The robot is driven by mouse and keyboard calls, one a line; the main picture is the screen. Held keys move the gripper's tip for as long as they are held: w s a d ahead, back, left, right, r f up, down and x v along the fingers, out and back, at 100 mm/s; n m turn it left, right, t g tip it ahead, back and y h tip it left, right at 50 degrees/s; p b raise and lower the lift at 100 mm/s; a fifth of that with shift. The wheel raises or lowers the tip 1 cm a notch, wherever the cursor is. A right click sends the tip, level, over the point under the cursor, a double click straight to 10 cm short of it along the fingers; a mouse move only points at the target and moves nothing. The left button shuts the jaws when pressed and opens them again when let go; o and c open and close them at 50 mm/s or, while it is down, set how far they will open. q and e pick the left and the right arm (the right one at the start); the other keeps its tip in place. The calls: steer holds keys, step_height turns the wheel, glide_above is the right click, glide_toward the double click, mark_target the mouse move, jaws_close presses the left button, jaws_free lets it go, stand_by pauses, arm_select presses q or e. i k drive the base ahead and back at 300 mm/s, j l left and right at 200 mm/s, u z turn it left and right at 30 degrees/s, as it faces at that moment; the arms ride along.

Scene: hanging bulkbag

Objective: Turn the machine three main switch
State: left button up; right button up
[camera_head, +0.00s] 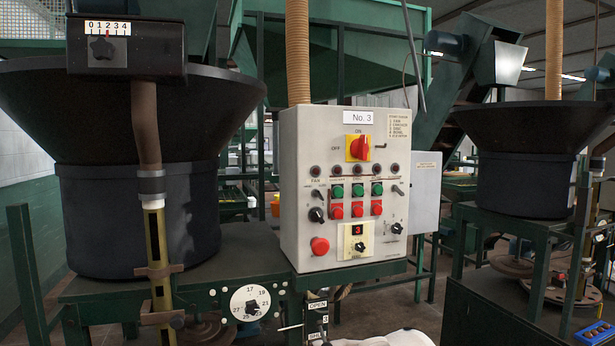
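The machine three control box (335,235) is a light grey panel labelled "No. 3" in the middle of the head view. Its main switch (359,148) is a red rotary handle on a yellow plate, in the upper part of the panel. "ON" is printed above the switch and "OFF" to its left. The exact angle of the handle is hard to tell at this size. Nothing covers the switch. Neither of my grippers is in view.
Below the switch are lamps, green and red buttons, black knobs and a red mushroom button (319,246). Black hoppers stand left (130,190) and right (520,150). A numbered dial (250,303) is at lower left. The space before the panel looks clear.

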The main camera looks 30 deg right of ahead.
mark_target(359, 147)
steer(key=z, duration=1.25)
